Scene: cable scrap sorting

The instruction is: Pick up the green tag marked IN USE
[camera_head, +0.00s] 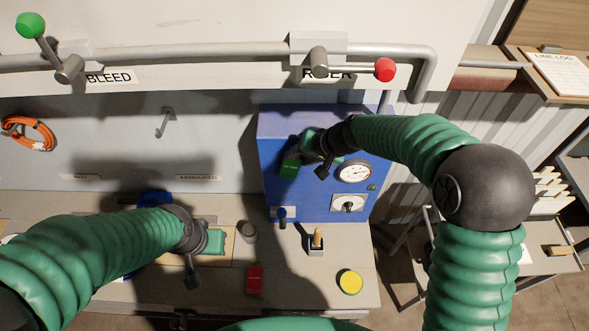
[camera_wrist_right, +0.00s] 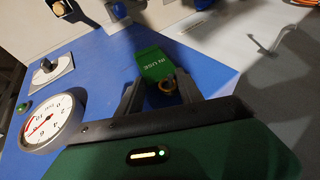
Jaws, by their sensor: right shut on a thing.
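The green tag (camera_head: 289,169) hangs at the upper left of the blue cabinet's front in the head view. In the right wrist view the tag (camera_wrist_right: 153,62) reads IN USE and has a brass ring at its near end. My right gripper (camera_head: 306,158) is shut on the tag, which sits between its fingertips, also in the wrist view (camera_wrist_right: 160,88). Whether the tag touches the cabinet is unclear. My left gripper (camera_head: 195,268) is low over the bench at the left, and its fingers are too hidden to judge.
The blue cabinet (camera_head: 270,140) carries a gauge (camera_head: 353,172) and a knob (camera_head: 348,204) beside my right gripper. A red item (camera_head: 254,278), a small lever (camera_head: 317,238) and a yellow round button (camera_head: 349,282) are on the bench. A pipe (camera_head: 200,54) with valve levers runs above.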

